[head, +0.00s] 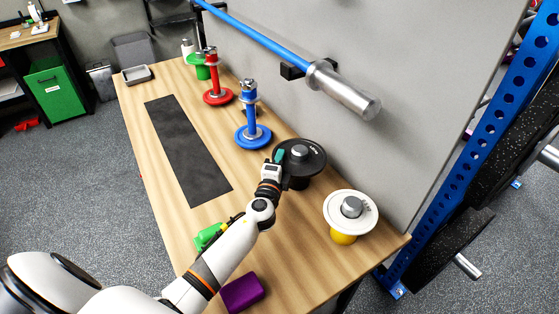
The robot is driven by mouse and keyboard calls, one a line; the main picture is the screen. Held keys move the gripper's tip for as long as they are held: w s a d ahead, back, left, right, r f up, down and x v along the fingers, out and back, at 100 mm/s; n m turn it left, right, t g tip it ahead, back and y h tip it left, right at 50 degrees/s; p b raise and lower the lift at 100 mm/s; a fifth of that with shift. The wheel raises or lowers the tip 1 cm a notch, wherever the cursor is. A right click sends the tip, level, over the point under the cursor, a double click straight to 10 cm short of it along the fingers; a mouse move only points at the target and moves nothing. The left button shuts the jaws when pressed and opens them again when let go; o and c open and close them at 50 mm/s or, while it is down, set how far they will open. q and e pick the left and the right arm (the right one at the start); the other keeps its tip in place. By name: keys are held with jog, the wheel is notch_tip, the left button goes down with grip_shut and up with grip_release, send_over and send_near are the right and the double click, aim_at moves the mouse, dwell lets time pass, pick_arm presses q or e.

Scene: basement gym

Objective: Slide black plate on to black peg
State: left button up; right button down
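The black plate (313,160) is a round disc with a grey metal centre, towards the right end of the wooden table. It looks raised above the tabletop, over a dark part (298,183) that may be the black peg or its base. Whether the peg passes through the plate's hole cannot be told. My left gripper (278,160) is at the plate's left rim, with a teal fingertip piece beside the rim. The rest of its fingers is hidden, so its grip on the rim is unclear. My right gripper is not in view.
A white plate (338,202) with a yellow part below stands to the right. Blue (251,122), red (213,75) and green (203,72) peg stands line the back. A black mat (188,150), a green object (208,236) and a purple block (242,293) lie nearer. A barbell (345,88) hangs above.

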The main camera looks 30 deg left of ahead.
pick_arm(q)
jog(key=o, duration=0.4)
jog(key=shift+r, duration=0.15)
jog(key=shift+s+f, duration=0.15)
jog(key=shift+f, duration=0.25)
jog(key=v, duration=0.4)
jog(key=b+v, duration=0.1)
jog(key=v, duration=0.3)
jog(key=b+v, duration=0.1)
jog(key=v, duration=0.3)
jog(key=shift+d+r, duration=0.1)
jog(key=shift+r, duration=0.15)
